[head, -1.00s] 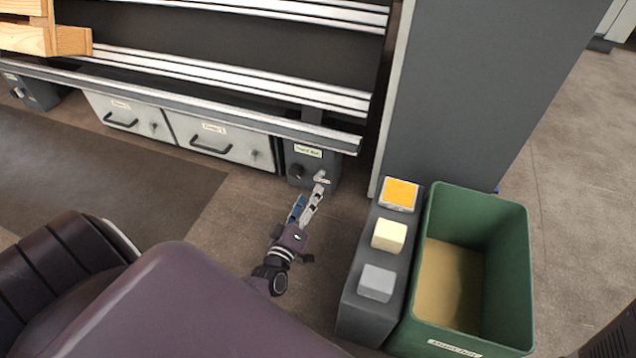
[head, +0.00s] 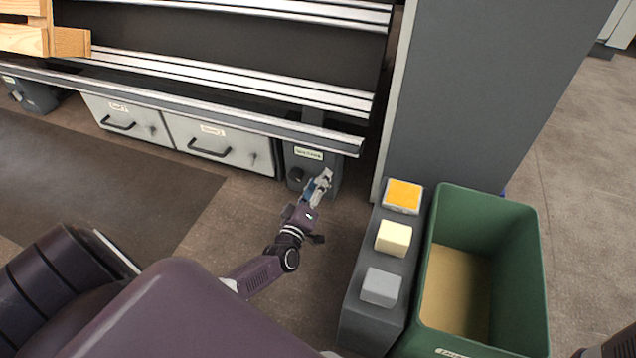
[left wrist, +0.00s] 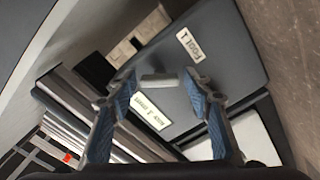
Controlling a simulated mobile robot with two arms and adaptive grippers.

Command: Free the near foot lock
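The near foot (head: 325,165) is a dark grey box under the right end of the rail, with a pale label and a black knob (head: 296,174). My left gripper (head: 322,182) is in front of its right part and hides the small pale lever seen there earlier. In the left wrist view the foot (left wrist: 200,55) is tilted and bears a "Foot" label. A small light grey block, likely the lever's end (left wrist: 158,80), shows between my left fingertips. The fingers are apart, with small gaps seeming to remain beside it; contact is unclear.
Two grey drawers (head: 215,141) stand left of the foot. A grey cabinet (head: 480,90) rises at the right. A dark stand (head: 372,318) with orange, cream and grey blocks and a green bin (head: 540,270) are at right. Floor between is clear.

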